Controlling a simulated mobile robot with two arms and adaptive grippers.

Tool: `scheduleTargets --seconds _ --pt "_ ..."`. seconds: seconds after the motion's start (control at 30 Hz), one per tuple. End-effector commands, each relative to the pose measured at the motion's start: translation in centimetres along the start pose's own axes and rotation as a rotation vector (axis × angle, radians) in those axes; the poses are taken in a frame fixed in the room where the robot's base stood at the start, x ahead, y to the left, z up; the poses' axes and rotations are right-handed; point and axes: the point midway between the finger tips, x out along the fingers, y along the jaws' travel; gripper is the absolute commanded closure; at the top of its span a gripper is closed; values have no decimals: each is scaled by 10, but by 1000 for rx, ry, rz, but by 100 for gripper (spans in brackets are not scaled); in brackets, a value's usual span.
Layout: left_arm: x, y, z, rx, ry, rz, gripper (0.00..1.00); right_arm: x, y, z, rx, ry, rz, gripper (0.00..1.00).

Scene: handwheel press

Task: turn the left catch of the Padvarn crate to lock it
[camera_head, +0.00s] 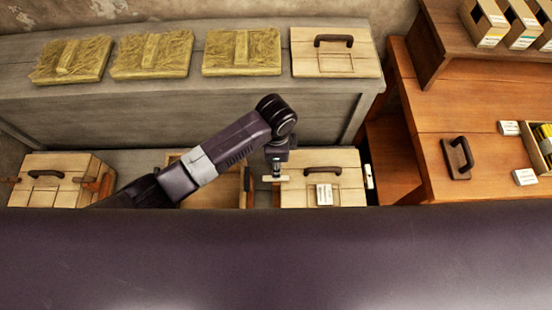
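A pale wooden crate (346,187) with a dark lid handle (322,170) stands on the low grey bench, its lid on. A small white label (324,194) lies on its top; the print is too small to read. A pale bar, the left catch (267,178), lies crosswise at the crate's left edge. A similar pale catch (368,176) at the right edge points lengthwise. My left gripper (277,174) points down at the left catch and hides its middle. Whether its fingers grip the catch cannot be told. My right gripper is not in view.
Another crate (68,168) with brown catches stands at far left. An open-looking box (228,186) is partly behind my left arm. Straw-covered lids (152,54) and a plain handled lid (335,62) lie on the rear grey bench. An orange-brown table (440,110) stands right.

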Motion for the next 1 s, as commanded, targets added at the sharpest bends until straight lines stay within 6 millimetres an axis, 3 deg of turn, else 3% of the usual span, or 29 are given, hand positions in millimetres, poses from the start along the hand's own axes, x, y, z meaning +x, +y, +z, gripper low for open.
scheduleTargets --seconds 0.1,0.27,1.0 --pt "-16 -1 0 1 1 -3 70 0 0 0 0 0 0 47" --pt "-26 -1 0 -1 0 -2 70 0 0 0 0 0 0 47" --pt "-27 0 0 0 0 0 70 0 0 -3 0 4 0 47"
